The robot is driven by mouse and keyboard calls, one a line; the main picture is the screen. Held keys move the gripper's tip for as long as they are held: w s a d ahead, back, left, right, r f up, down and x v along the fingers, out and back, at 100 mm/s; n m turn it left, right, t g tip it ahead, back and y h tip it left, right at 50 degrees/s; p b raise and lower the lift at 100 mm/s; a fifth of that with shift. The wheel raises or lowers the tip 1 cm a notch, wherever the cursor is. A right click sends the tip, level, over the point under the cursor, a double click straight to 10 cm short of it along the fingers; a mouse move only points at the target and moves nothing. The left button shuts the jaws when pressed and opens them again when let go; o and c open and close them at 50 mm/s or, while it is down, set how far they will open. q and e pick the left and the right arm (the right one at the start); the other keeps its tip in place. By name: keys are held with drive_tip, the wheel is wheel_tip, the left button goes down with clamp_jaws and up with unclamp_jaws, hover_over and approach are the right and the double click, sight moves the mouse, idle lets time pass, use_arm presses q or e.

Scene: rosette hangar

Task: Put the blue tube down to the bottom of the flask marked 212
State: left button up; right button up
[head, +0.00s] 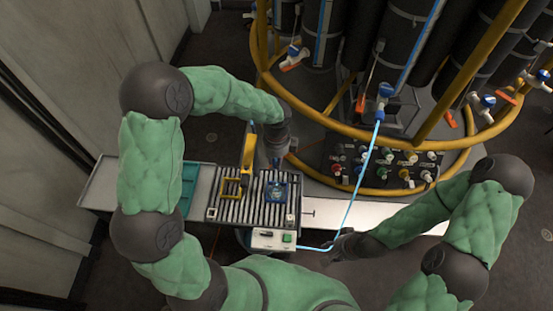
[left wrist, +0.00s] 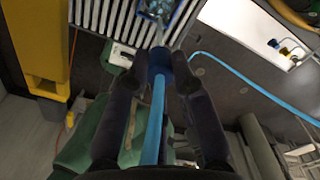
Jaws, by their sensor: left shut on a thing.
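My left gripper (head: 276,162) is over the slatted rack, and its fingers also show in the left wrist view (left wrist: 159,78). They are shut on a dark blue fitting of the blue tube (left wrist: 155,125), which runs back between them. A pale narrow piece lies between the fitting and the flask (left wrist: 155,8); I cannot tell whether it is inside the neck. In the head view the blue-tinted flask (head: 277,191) stands on the rack, just below the gripper. Its marking is not readable. My right gripper (head: 343,245) is low near the white box, its fingers unclear.
The slatted rack (head: 226,212) holds a yellow frame (head: 236,186) left of the flask. A white control box (head: 272,239) sits in front. A light blue line (head: 362,170) runs from it to a valve (head: 384,91). A yellow-railed rosette stands behind.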

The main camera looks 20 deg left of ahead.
use_arm(q)
drive_tip(key=shift+f, duration=0.15)
drive_tip(key=shift+f+b, duration=0.55)
drive_tip(key=shift+f, duration=0.4)
drive_tip(key=shift+f+b, duration=1.05)
drive_tip(key=shift+f, duration=0.9)
drive_tip(key=shift+f+b, duration=1.2)
drive_tip(key=shift+f, duration=1.05)
